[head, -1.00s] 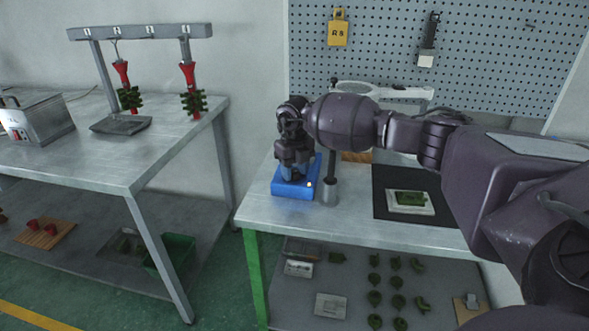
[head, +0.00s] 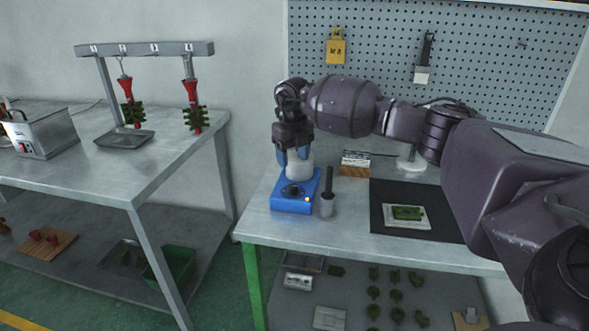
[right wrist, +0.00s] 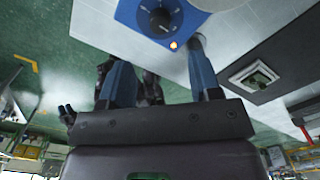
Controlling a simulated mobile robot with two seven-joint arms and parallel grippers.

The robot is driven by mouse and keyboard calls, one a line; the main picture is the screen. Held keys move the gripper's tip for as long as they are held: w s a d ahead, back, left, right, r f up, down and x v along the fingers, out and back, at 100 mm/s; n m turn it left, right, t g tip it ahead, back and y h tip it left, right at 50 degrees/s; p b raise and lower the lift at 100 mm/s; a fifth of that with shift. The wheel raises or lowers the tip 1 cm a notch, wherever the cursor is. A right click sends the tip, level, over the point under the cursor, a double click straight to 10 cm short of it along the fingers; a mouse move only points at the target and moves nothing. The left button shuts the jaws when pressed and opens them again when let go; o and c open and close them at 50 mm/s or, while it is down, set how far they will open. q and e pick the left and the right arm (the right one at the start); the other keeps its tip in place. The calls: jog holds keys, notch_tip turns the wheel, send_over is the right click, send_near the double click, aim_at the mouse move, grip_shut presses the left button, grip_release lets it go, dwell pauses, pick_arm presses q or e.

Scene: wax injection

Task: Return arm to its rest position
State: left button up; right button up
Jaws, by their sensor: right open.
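My right gripper (head: 292,158) is open, with its two blue fingers pointing down above the blue heater unit (head: 283,204). The unit has a dark round dial, a small lit orange lamp and a white pot (head: 300,168) at its back. In the head view the fingers overlap the pot's upper part. In the right wrist view the gripper (right wrist: 160,50) has nothing between its fingers, and the unit's dial (right wrist: 160,17) lies beyond the fingertips. My right arm reaches in from the right, across the bench.
A black mat (head: 385,222) holds a white plate with a green piece. A wooden block (head: 354,170) stands behind. The left table (head: 170,165) carries a rack with red and green wax trees.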

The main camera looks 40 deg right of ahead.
jog(key=shift+r, duration=0.8)
